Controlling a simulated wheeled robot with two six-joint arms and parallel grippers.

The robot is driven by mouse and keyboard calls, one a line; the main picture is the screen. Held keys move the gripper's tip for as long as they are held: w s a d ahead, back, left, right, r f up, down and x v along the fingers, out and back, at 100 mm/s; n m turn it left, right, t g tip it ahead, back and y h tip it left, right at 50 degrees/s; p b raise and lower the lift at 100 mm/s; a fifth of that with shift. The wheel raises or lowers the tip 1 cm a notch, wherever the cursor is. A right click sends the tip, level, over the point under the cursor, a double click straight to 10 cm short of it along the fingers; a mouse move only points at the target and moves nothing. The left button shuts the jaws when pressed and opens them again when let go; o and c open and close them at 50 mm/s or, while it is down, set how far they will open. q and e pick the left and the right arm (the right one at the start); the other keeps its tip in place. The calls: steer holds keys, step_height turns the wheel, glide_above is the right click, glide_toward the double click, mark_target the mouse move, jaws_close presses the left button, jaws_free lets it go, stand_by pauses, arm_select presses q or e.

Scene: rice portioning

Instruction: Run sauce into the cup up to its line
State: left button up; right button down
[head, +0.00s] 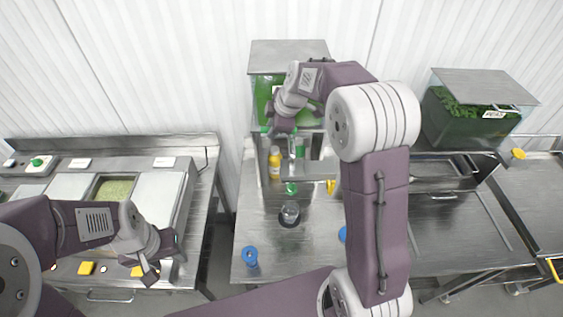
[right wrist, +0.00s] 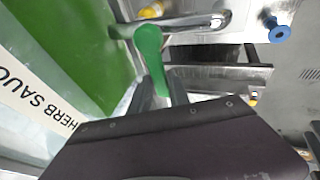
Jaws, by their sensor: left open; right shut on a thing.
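The sauce tank (head: 262,92), filled with green, stands at the back centre; its label (right wrist: 35,98) reads "HERB SAUC…" in the right wrist view. My right gripper (right wrist: 158,92) is shut on the green tap handle (right wrist: 149,45) beside the metal spout (right wrist: 195,22). In the head view this gripper (head: 279,131) is in front of the tank and hides part of the tap. A small clear cup (head: 290,211) stands on the steel table, in front of the tank. Its line and fill level are too small to tell. My left gripper (head: 150,268) is open and empty above the left counter's front edge.
A yellow bottle (head: 274,163) stands left of the tap area. Blue knob-like pieces (head: 250,257) are on the table. The left counter (head: 155,200) holds a pan of green food (head: 114,189). A gap separates counter and table.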

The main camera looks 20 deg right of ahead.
steer(key=shift+f, duration=0.15)
steer(key=shift+s+f+b, duration=0.1)
steer(key=shift+f+b, duration=0.05)
steer(key=shift+b, duration=0.4)
steer(key=shift+s+n+g+y+b, duration=0.3)
steer(key=shift+s+n+y+b, duration=0.3)
steer(key=shift+n, duration=0.4)
steer(key=shift+s+n+g+y+b, duration=0.3)
steer(key=shift+s+n+b, duration=0.15)
steer(key=shift+n+b, duration=0.45)
steer(key=shift+a, duration=0.1)
stand_by(5.3)
